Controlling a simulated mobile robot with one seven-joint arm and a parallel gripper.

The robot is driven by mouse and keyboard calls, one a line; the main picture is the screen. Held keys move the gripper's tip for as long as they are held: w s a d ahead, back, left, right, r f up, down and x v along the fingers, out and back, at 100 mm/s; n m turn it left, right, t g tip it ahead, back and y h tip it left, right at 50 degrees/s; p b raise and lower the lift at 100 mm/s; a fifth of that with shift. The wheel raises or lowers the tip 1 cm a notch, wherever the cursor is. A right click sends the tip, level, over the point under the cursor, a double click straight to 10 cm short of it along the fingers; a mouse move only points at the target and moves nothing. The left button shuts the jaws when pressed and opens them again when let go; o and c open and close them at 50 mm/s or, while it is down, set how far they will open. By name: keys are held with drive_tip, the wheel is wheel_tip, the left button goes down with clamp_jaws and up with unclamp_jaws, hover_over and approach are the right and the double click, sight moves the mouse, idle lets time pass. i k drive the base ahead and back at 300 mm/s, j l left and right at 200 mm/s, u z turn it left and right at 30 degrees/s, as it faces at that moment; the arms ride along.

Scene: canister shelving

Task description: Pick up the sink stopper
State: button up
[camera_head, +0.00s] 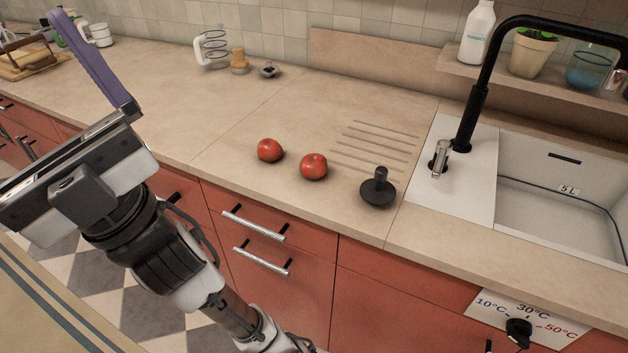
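A black sink stopper (378,190), a round disc with an upright knob, stands on the counter left of the sink, near the front edge. My gripper (92,65) is at the far left, well away from the stopper. One purple finger shows at the outer end of its rail, pointing up and left; the other finger is out of frame. The visible finger's place at the rail's end shows the gripper open. No object shows against this finger.
Two red tomatoes (313,167) lie left of the stopper. A black faucet (470,115) and white sink (550,215) are to the right. A small dark-and-metal item (268,70) stands at the back. The counter (300,100) behind the tomatoes is clear.

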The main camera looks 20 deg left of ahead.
sight(377, 191)
drive_tip(key=u, duration=0.15)
drive_tip(key=i+j+z, duration=0.2)
drive_tip(key=j+z, duration=0.25)
drive_tip(key=i+j+z, duration=0.15)
drive_tip(key=z, duration=0.3)
drive_tip(key=j, duration=0.1)
